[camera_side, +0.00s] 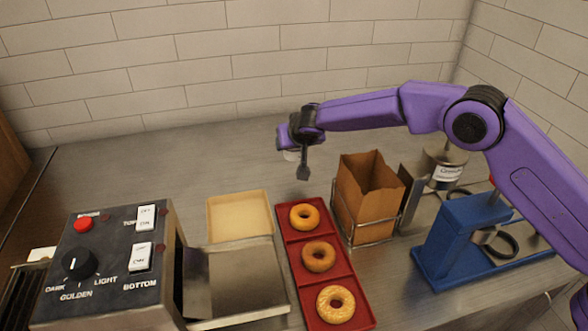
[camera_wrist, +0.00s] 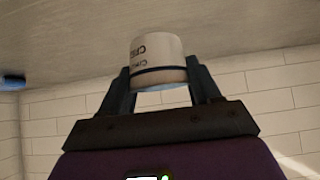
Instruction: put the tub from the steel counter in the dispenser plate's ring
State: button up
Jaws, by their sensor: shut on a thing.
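My gripper (camera_side: 299,162) hangs above the steel counter (camera_side: 190,160), behind the red tray. It is shut on the tub (camera_wrist: 158,58), a white cylinder with dark lettering and a dark band, held between both fingers in the wrist view. In the side view only a pale part of the tub (camera_side: 291,155) shows beside the dark finger. The blue dispenser stand (camera_side: 462,228) is at the right, well apart from the tub. A black ring (camera_side: 513,247) shows at its plate, partly hidden by the stand and my arm.
A red tray (camera_side: 291,236) holds three bagels. A brown paper bag (camera_side: 368,195) in a wire holder stands between tray and dispenser. A labelled canister (camera_side: 447,170) is behind the stand. The toaster (camera_side: 110,260) and a beige tray (camera_side: 240,215) are left. The back counter is clear.

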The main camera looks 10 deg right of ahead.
jog(key=shift+f, duration=3.35)
jog(key=shift+f, duration=0.2)
jog(key=o, duration=1.1)
jog(key=shift+s+r, duration=0.1)
jog(key=shift+o, duration=0.3)
jog(key=v, duration=1.7)
jog(key=shift+s+a+f, duration=0.15)
jog(key=shift+s+f, duration=0.05)
jog(key=shift+s, duration=0.15)
